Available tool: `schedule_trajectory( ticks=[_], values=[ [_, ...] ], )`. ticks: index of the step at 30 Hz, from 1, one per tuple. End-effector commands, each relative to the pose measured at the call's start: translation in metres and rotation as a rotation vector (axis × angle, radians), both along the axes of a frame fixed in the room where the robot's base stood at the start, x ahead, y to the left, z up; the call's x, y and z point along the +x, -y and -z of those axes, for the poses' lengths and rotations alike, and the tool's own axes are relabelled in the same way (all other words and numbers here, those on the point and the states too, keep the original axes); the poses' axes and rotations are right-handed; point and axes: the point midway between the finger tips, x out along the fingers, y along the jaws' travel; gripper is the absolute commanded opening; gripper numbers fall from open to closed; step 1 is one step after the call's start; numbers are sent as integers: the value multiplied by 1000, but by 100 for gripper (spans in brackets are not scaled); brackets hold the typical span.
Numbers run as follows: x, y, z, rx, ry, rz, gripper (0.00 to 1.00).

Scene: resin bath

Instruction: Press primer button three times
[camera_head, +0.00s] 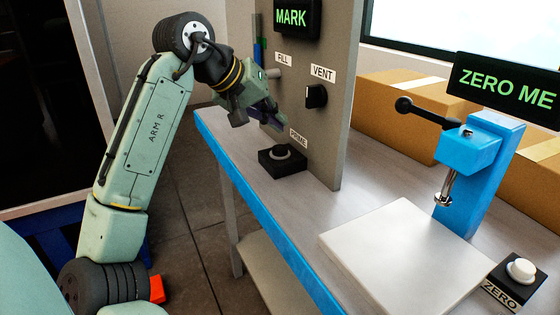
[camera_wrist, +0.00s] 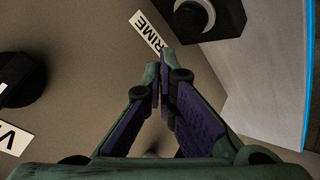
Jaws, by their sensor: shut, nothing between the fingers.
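The box stands on the bench at the foot of the grey panel, below a white label reading PRIME (camera_head: 299,138). In the wrist view the button (camera_wrist: 195,17) and its black box (camera_wrist: 228,20) show at the top, partly cut off. The PRIME label (camera_wrist: 147,33) lies just ahead of the fingertips in that view. My gripper (camera_head: 277,119) is shut and empty. It is above the button, close to the panel, and apart from the button. In the wrist view its fingertips (camera_wrist: 158,70) are together.
The grey panel (camera_head: 327,130) carries a black VENT knob (camera_head: 316,96), a FILL label (camera_head: 283,59) and a screen reading MARK (camera_head: 292,17). A white plate (camera_head: 400,255), blue lever press (camera_head: 470,150) and ZERO button (camera_head: 521,270) are at right. Bench surface left of the box is clear.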

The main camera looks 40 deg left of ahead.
Motion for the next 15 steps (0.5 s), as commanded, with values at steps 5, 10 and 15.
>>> schedule_trajectory(
  ticks=[5, 10, 15],
  values=[
    [1, 0, 19, -3, 2, 1, 0],
    [0, 0, 21, -1, 1, 1, 0],
    [1, 0, 21, -1, 1, 1, 0]
  ],
)
